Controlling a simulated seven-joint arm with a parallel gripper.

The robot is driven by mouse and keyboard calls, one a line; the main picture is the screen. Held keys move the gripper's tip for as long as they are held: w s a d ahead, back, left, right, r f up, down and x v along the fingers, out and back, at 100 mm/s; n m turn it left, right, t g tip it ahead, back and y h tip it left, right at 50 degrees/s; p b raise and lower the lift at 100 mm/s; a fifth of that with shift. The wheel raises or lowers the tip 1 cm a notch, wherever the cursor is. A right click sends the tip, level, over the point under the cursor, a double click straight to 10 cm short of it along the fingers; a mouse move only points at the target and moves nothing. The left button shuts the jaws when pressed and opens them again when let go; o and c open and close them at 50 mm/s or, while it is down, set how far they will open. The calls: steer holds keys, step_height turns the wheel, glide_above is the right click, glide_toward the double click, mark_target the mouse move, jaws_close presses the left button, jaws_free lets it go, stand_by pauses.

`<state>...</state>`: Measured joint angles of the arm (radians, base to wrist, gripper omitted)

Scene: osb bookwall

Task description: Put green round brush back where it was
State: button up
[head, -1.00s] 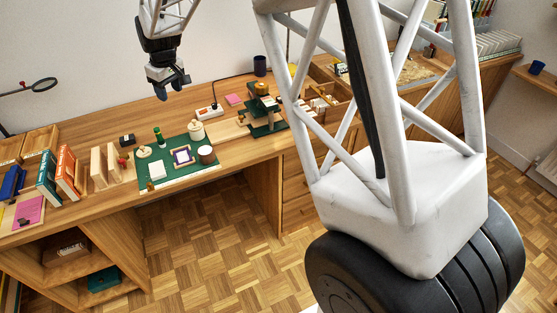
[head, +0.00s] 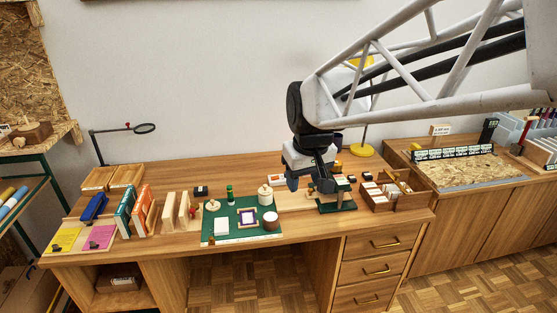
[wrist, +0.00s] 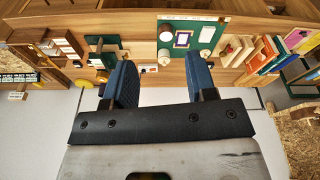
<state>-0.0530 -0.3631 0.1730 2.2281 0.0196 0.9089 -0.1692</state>
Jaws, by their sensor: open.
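A small upright green cylinder (head: 229,192) stands at the back edge of the green mat (head: 222,228) on the desk. It may be the green round brush; it is too small to tell. No other thing in view is clearly that brush.
On the mat are a cream jar (head: 265,196), a purple-framed square (head: 247,217) and a brown-sided pot (head: 270,221). Books (head: 125,211) stand at the left. An open compartment box (head: 398,199) lies right of the stand. A magnifier (head: 145,128) stands behind.

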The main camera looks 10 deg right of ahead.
steer(key=s+d+f+m, duration=0.1)
steer(key=s, duration=0.8)
steer(key=s+d+f+m, duration=0.1)
steer(key=s+d+f, duration=0.1)
steer(key=s, duration=0.7)
steer(key=shift+m+h, duration=0.3)
